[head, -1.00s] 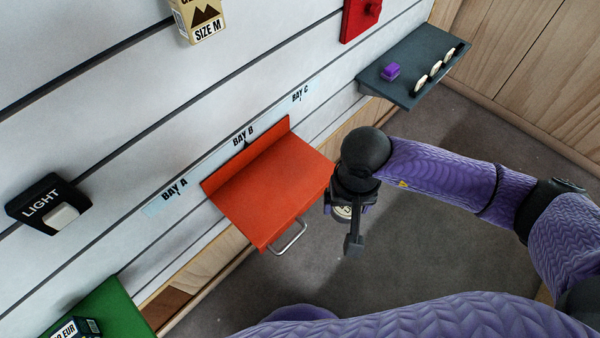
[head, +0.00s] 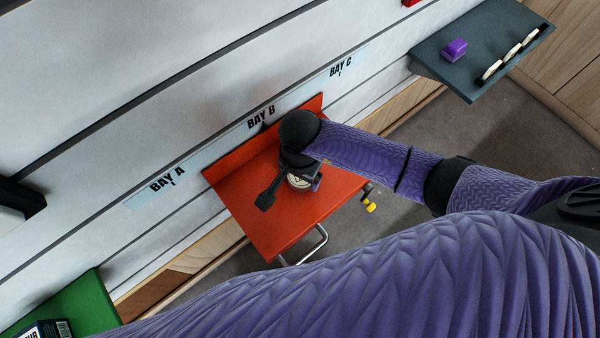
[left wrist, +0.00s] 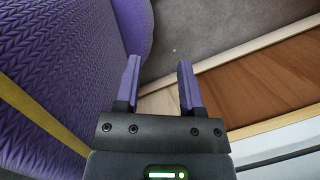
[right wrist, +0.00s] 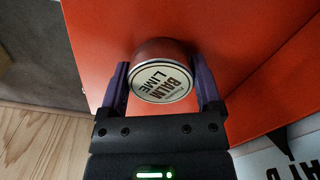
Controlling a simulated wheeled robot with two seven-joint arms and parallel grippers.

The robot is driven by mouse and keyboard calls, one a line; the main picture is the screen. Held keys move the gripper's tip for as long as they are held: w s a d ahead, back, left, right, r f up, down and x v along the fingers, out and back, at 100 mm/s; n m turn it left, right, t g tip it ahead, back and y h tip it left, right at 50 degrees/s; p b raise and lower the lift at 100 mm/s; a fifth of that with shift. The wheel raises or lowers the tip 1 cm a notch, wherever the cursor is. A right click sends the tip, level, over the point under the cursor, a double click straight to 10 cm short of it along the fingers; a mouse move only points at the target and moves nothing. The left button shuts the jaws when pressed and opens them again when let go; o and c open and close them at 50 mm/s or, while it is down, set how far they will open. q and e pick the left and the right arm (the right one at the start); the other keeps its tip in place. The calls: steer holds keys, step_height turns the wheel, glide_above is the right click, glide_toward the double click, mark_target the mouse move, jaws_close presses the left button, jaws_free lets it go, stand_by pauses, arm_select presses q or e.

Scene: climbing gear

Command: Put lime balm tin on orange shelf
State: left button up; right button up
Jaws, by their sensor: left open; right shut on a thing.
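The lime balm tin (right wrist: 162,82) is a round tin with a white lid reading "BALM LIME" and dark reddish sides. My right gripper (right wrist: 163,88) is shut on it, one finger on each side. In the head view the tin (head: 299,181) shows below my right gripper (head: 300,178), over the orange shelf (head: 265,218) at Bay B. I cannot tell whether the tin touches the shelf surface. My left gripper (left wrist: 158,85) is open and empty in the left wrist view, away from the shelf.
A dark grey shelf (head: 440,55) at right holds a purple block (head: 455,50) and several pale-and-black items. A green shelf (head: 75,303) at lower left holds a box (head: 40,332). The orange shelf has a raised back edge, a metal loop below its front and free surface at left.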

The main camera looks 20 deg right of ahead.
arm_select(q)
steer(key=shift+f, duration=0.1)
arm_select(e)
steer(key=shift+f, duration=0.1)
steer(key=o, duration=0.9)
steer(key=shift+o, duration=0.8)
arm_select(q)
steer(key=shift+t, duration=0.4)
steer(key=r+p, duration=0.1)
steer(key=w+r+p, duration=0.1)
steer(key=r+p, duration=0.3)
steer(key=shift+w+d+r, duration=0.1)
steer(key=shift+w+d, duration=0.05)
steer(key=shift+w, duration=0.15)
arm_select(e)
step_height(320, 180, up, 12)
